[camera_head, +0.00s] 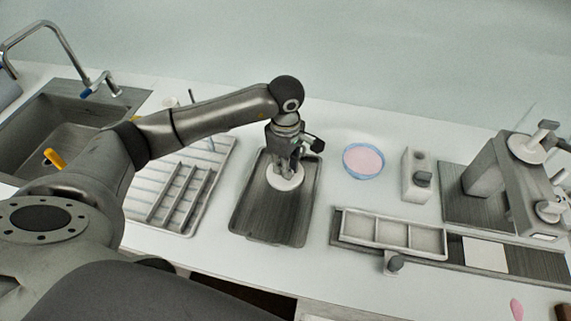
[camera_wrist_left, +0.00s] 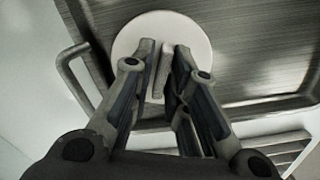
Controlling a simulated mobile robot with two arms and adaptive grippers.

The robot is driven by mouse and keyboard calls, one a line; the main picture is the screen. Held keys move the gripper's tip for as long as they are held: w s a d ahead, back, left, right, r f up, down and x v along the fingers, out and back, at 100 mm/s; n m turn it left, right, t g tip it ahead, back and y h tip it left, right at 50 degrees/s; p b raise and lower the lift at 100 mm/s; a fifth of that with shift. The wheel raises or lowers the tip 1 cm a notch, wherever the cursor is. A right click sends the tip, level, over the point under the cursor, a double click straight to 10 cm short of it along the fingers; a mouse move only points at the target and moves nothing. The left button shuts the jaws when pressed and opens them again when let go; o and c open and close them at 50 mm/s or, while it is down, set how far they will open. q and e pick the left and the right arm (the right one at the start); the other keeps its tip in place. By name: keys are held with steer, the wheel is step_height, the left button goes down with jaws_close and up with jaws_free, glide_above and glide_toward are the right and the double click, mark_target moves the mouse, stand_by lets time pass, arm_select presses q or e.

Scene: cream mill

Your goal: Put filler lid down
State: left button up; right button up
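The filler lid (camera_head: 285,183), a round white disc, is at the dark grey metal tray (camera_head: 248,221) in the middle of the counter. In the left wrist view the lid (camera_wrist_left: 197,36) shows below my fingers, over the tray's brushed surface, with a pale upright bar on it. My left gripper (camera_head: 283,171) points down at the lid. In the left wrist view its fingers (camera_wrist_left: 163,58) stand on either side of the bar. I cannot tell if they press on it, or if the lid rests fully on the tray. My right gripper is not in view.
A white slatted rack (camera_head: 185,222) stands left of the tray, and a sink (camera_head: 70,125) beyond it. To the right are a blue-rimmed bowl of pink stuff (camera_head: 363,161), a white block (camera_head: 408,178), a compartment mould (camera_head: 372,233) and a grey machine (camera_head: 490,169).

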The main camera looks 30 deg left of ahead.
arm_select(q)
steer(key=shift+o, duration=0.7)
steer(key=shift+r, duration=0.3)
step_height(320, 180, up, 12)
steer(key=b, duration=0.3)
steer(key=shift+f, duration=0.15)
